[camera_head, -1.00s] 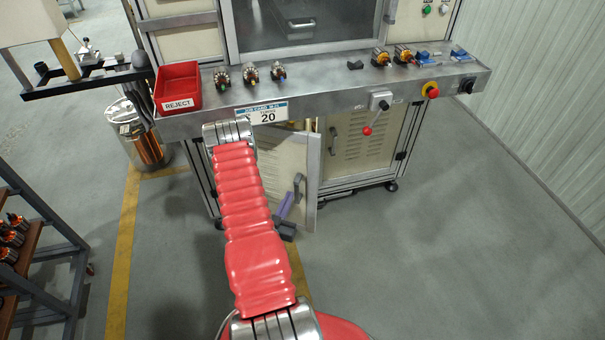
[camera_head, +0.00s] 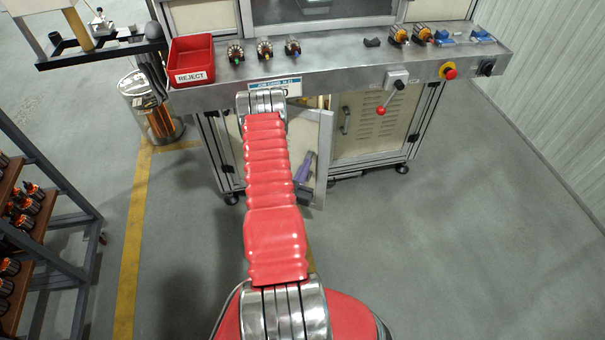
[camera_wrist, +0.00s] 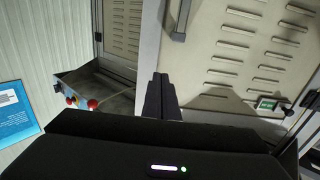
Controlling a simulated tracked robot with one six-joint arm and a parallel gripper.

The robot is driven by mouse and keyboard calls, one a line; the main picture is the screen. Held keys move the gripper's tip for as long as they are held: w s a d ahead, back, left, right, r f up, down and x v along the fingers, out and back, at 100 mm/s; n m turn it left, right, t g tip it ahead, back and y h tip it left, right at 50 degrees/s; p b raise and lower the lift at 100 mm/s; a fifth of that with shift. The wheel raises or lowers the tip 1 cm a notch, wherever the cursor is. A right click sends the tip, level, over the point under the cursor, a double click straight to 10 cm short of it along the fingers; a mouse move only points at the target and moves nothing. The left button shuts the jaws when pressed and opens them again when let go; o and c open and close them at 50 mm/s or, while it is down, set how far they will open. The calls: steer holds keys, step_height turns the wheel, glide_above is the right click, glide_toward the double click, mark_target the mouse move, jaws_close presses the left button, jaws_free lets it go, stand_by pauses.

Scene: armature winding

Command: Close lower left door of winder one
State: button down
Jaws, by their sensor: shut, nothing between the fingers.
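The lower left door (camera_head: 325,150) of the winder stands ajar, swung out toward me below the bench. Its dark handle shows near its free edge, close to my gripper (camera_head: 306,160). My arm hides much of the door and its hinge side. In the wrist view, my gripper (camera_wrist: 161,78) is shut and empty. A cream louvred panel (camera_wrist: 225,45), seemingly the door, fills the right, with a grey handle (camera_wrist: 183,18) beyond the fingertips. The fingertips appear beside the panel's edge; I cannot tell whether they touch it.
The bench (camera_head: 340,70) overhangs the doors. It bears a red reject bin (camera_head: 192,62), several armatures and a red-knobbed lever (camera_head: 381,110). The lower right door (camera_head: 370,125) looks shut. A copper-wire drum (camera_head: 155,110) and a rack (camera_head: 45,215) stand left. Floor at right is clear.

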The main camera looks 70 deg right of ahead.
mark_target(316, 144)
steer(key=d, duration=0.8)
steer(key=shift+s+d, duration=0.1)
steer(key=shift+s, duration=0.15)
steer(key=shift+w+d, duration=0.1)
steer(key=shift+d, duration=0.05)
